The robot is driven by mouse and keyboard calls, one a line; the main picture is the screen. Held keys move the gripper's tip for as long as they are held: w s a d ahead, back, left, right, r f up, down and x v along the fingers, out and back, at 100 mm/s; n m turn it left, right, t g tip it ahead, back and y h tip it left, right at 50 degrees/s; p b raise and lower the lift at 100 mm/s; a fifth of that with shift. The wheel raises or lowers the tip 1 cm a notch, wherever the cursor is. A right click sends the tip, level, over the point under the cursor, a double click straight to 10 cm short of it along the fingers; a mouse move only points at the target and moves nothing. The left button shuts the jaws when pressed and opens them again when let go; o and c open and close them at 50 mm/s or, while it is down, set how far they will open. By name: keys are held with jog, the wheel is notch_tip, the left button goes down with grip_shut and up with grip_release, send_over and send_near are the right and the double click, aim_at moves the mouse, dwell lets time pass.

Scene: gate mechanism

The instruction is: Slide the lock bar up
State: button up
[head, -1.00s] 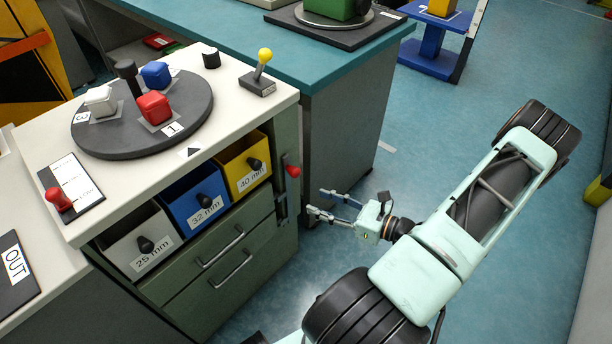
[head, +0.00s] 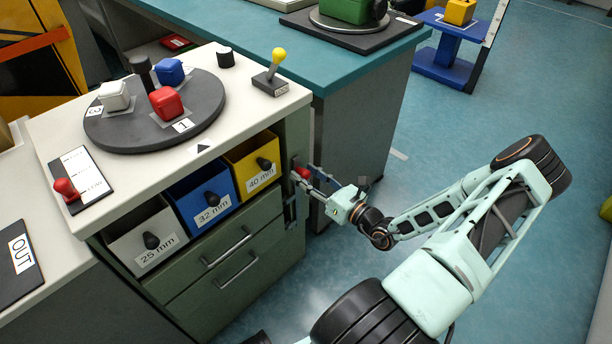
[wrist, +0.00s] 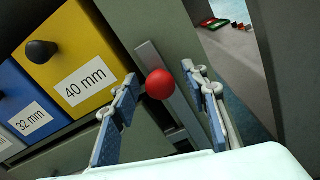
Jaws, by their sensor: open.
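The lock bar is a grey metal strip (wrist: 182,112) on the side of the green cabinet, with a round red knob (wrist: 160,84) on it. The knob also shows in the head view (head: 302,173). My gripper (head: 313,178) is open at the knob. In the wrist view its two blue-padded fingers (wrist: 158,92) stand on either side of the knob, with a gap on each side. I cannot tell whether the fingertips reach past the knob in depth. The lower part of the bar is partly hidden by my gripper.
The yellow 40 mm bin (head: 253,165) sits left of the knob, beside the blue 32 mm bin (head: 203,198). The white worktop (head: 235,112) overhangs above. A teal bench (head: 375,45) stands behind, close to the gripper's right. The floor (head: 490,100) farther right is open.

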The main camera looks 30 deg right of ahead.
aim_at(297, 159)
jog(key=shift+w+a, duration=0.1)
jog(key=shift+w, duration=0.1)
jog(key=shift+c, duration=0.2)
grip_shut()
jog(key=shift+r, duration=0.1)
notch_tip(297, 159, up, 4)
jog(key=p, duration=0.3)
jog(key=shift+p, duration=0.4)
jog(key=shift+c, duration=0.3)
grip_release()
jog(key=shift+o, duration=0.5)
